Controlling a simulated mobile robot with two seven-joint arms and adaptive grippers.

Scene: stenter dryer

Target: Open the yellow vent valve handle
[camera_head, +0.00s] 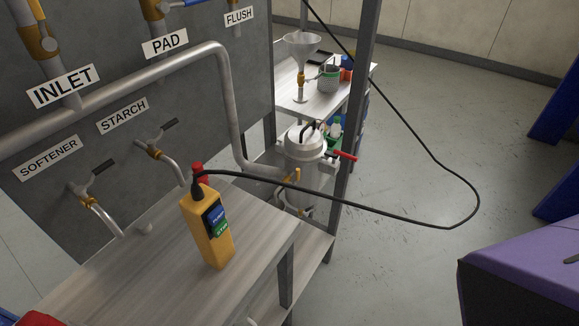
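A metal canister (305,172) with a domed lid stands beyond the wooden-topped table, beside a grey post. A red lever (342,154) sticks out to the right near the canister's top. Neither of my grippers is in view.
A yellow pendant control (205,228) stands on the near table (150,270), its black cable (400,213) looping right across the canister's front. Labelled pipes and valves line the grey panel (190,85). A shelf with a funnel (301,45) stands behind. Grey floor (420,130) is open at right, before a purple-topped object (530,260).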

